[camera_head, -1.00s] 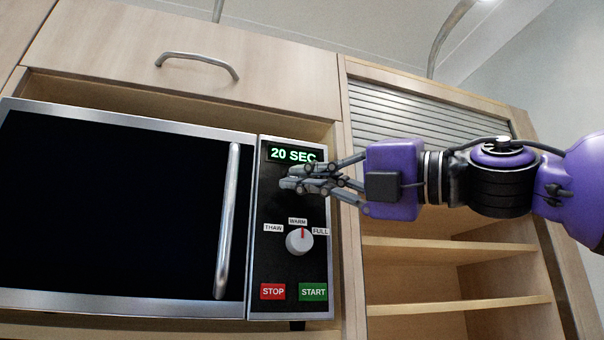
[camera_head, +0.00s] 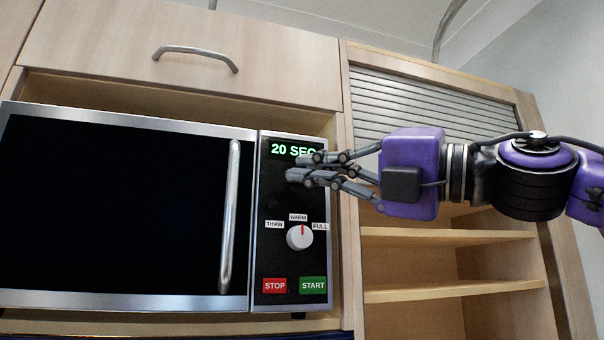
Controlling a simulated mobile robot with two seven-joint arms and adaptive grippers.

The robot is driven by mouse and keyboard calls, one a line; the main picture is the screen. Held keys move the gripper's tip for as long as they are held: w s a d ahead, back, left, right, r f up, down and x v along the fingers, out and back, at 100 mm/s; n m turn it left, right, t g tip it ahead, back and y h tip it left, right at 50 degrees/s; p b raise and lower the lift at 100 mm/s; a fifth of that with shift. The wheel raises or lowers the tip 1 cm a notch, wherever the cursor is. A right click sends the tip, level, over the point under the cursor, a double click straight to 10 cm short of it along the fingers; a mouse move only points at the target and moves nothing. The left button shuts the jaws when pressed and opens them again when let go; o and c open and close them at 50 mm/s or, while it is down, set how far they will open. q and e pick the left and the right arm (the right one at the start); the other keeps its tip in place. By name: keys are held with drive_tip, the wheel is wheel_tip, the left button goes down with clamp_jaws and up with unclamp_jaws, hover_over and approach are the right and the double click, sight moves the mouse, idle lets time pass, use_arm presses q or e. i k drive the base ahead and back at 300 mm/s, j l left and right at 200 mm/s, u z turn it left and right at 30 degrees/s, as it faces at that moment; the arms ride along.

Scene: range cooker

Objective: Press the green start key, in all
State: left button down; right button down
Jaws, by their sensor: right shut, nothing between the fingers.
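The green START key (camera_head: 313,285) is at the bottom right of the microwave's black control panel (camera_head: 277,212), beside the red STOP key (camera_head: 274,286). Above them is a white dial (camera_head: 299,238) with a red mark pointing up at WARM, between THAW and FULL. The green display (camera_head: 288,149) reads 20 SEC, its right end partly covered by my fingers. My right gripper (camera_head: 293,175) is shut and empty in front of the panel's upper part, above the dial and well above the START key. I cannot tell whether it touches the panel. My left gripper is not in view.
The microwave door (camera_head: 110,205) is closed, with a vertical handle (camera_head: 229,215) left of the panel. A drawer (camera_head: 190,50) is above. Open shelves (camera_head: 450,237) and a ribbed shutter (camera_head: 425,105) are on the right. The space before the lower panel is clear.

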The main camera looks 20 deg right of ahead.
sight(307, 284)
drive_tip(key=k+j, duration=0.2)
drive_tip(key=k, duration=0.3)
drive_tip(key=k+j, duration=0.2)
drive_tip(key=k, duration=0.25)
drive_tip(key=k+j, duration=0.2)
drive_tip(key=k, duration=0.3)
